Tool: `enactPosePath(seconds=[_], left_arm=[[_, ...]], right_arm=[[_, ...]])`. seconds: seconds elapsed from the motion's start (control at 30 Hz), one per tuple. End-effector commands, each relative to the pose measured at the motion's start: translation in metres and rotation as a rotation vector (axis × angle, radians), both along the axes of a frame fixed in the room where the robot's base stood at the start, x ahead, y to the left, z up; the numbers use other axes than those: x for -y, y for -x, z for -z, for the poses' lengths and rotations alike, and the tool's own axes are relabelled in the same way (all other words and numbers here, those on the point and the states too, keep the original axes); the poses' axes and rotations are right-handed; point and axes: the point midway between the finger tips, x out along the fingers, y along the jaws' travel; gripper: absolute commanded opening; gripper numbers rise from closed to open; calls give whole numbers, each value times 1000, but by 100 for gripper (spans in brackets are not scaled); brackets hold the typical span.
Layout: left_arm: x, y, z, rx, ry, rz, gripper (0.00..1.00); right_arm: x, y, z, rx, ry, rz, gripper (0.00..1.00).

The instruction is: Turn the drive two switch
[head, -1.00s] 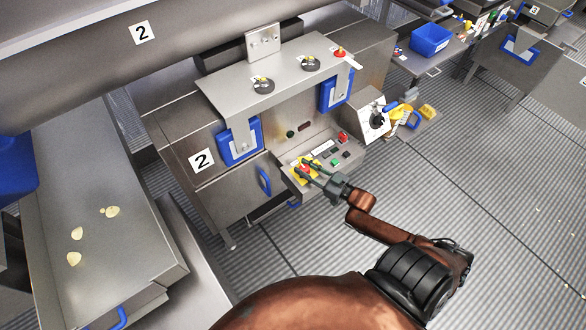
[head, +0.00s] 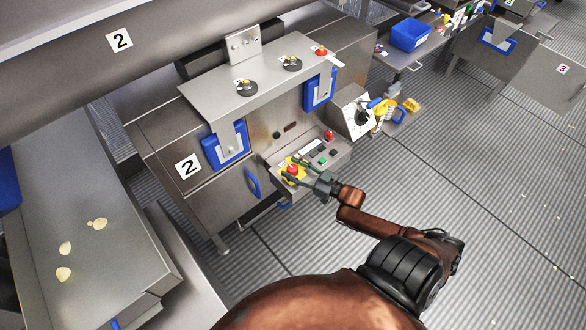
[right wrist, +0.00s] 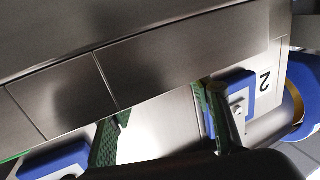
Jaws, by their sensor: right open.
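The cabinet marked 2 has a sloping control panel (head: 338,158) with a white label, small black and green buttons, and a red knob (head: 291,168) on a yellow plate. Two round dials, a left one (head: 246,87) and a right one (head: 292,63), sit on the top plate. A side box carries a black rotary switch (head: 362,117) with a blue handle. I cannot read which is the drive two switch. My right gripper (head: 286,168) is open over the panel's left end by the red knob; contact is unclear. Its green fingers stand apart in the right wrist view (right wrist: 160,125). My left gripper is out of view.
Another red button (head: 320,51) is on the top plate. A steel tray (head: 95,275) with pale pieces stands at left. The ribbed floor (head: 500,200) at right is mostly clear.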

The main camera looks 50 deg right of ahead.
Motion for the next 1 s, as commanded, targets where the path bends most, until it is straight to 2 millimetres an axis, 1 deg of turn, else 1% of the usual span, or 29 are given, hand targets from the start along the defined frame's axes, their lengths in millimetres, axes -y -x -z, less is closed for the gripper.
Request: enactPosePath(seconds=[0.03,0.17,0.27,0.5,0.63,0.8,1.0], left_arm=[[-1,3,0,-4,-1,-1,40],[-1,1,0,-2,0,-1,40],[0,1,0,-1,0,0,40],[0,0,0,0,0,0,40],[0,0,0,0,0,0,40],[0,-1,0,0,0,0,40],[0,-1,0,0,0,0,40]], right_arm=[[0,2,0,0,0,0,46],[3,14,1,-2,0,1,46],[6,32,1,-4,1,1,46],[17,81,1,-4,1,1,46],[21,101,1,-3,2,1,46],[24,116,0,-1,0,1,46],[24,118,0,0,0,0,46]])
